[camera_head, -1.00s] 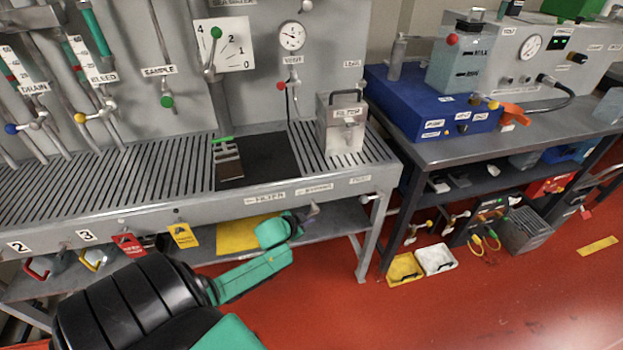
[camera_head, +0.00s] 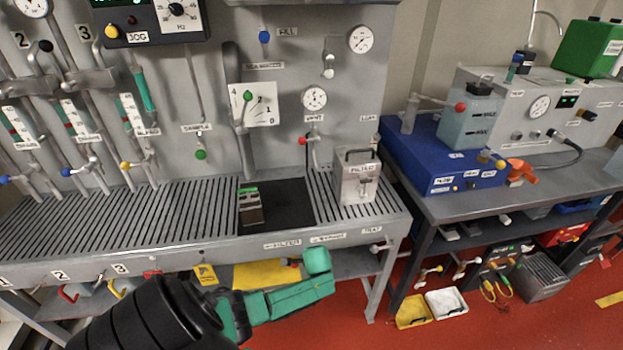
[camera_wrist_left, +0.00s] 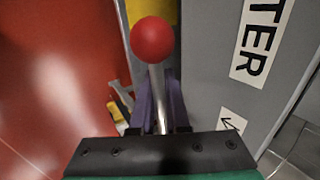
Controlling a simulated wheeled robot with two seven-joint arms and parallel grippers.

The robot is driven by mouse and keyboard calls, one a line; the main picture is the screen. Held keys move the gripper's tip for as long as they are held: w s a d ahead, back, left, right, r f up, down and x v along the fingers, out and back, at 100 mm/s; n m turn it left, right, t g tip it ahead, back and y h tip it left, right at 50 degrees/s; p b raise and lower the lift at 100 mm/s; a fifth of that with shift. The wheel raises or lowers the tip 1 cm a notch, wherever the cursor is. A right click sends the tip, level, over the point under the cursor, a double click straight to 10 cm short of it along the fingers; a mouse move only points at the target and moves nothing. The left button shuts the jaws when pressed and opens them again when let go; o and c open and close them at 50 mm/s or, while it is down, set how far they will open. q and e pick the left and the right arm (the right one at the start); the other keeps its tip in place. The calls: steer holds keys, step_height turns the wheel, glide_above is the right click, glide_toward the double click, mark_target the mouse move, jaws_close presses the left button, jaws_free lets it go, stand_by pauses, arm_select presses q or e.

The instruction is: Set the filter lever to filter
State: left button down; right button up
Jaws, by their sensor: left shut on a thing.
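The filter lever is a metal rod with a red ball (camera_wrist_left: 152,40) on its end, in the left wrist view. My left gripper (camera_wrist_left: 160,108) has its purple fingers on either side of the rod, shut on it below the ball. A grey panel beside the lever bears a label ending in "TER" (camera_wrist_left: 262,38) and an arrow. In the head view, a FILTER label (camera_head: 283,243) with an arrow is on the bench's front edge. My teal left wrist is just below it, with a small red spot beside it; the fingers are hidden there. My right gripper is not in view.
The slotted bench top (camera_head: 130,222) carries a grey filter box (camera_head: 358,180) and a small dark block (camera_head: 250,207). A yellow sheet (camera_head: 262,275) lies on the shelf below. A second bench (camera_head: 450,204) stands right.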

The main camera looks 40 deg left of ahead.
arm_select(q)
steer(key=shift+r, duration=0.1)
stand_by(0.4)
steer(key=c, duration=0.9)
jaws_free()
steer(key=shift+r, duration=0.1)
